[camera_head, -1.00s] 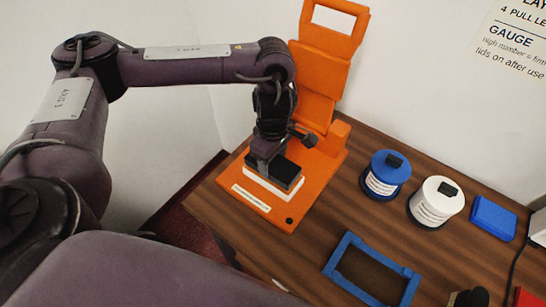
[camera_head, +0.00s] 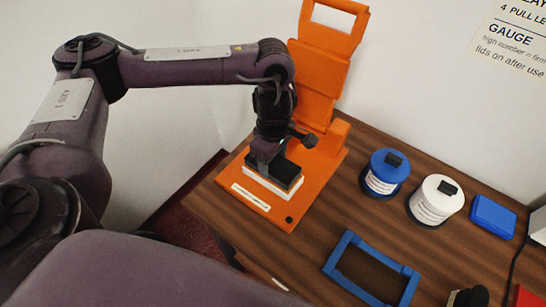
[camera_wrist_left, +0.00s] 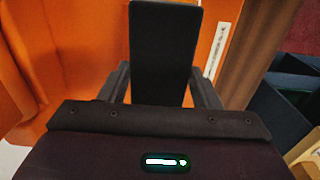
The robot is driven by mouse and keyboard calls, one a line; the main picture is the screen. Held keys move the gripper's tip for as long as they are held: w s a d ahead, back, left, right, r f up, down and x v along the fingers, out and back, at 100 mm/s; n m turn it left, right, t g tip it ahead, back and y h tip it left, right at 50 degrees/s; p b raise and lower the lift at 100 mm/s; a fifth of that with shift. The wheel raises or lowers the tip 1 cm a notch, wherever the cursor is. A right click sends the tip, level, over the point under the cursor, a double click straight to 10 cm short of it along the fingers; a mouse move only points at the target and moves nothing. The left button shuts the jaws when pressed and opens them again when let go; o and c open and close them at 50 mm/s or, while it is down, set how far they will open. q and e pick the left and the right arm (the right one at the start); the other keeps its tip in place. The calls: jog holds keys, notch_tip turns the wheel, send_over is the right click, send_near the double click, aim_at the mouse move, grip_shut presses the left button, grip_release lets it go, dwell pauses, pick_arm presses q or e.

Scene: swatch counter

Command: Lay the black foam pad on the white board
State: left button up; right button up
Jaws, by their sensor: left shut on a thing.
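The black foam pad (camera_head: 286,176) is a dark flat block, held by my left gripper (camera_head: 268,160) at the orange press. The white board (camera_head: 268,189) lies on the orange base, directly under the pad, and its pale front edge shows. Whether the pad touches the board or hovers just above it is hard to tell. In the left wrist view the pad (camera_wrist_left: 165,50) stands between the two dark fingers of my left gripper (camera_wrist_left: 163,85), which is shut on it. The pad hides most of the board. My right gripper is not in view.
The orange press (camera_head: 325,160) has a raised lid behind my gripper. A blue tub (camera_head: 382,178), a white tub (camera_head: 433,205) and a blue box (camera_head: 493,216) stand to the right. A blue open frame (camera_head: 345,262) lies in front. Bare wood lies between them.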

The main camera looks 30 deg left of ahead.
pick_arm(q)
jog(key=shift+f, duration=0.35)
dwell(0.7)
jog(key=o, duration=1)
jog(key=shift+r+p, duration=0.55)
jog(key=shift+r, duration=3.35)
jog(key=shift+s+f, duration=0.1)
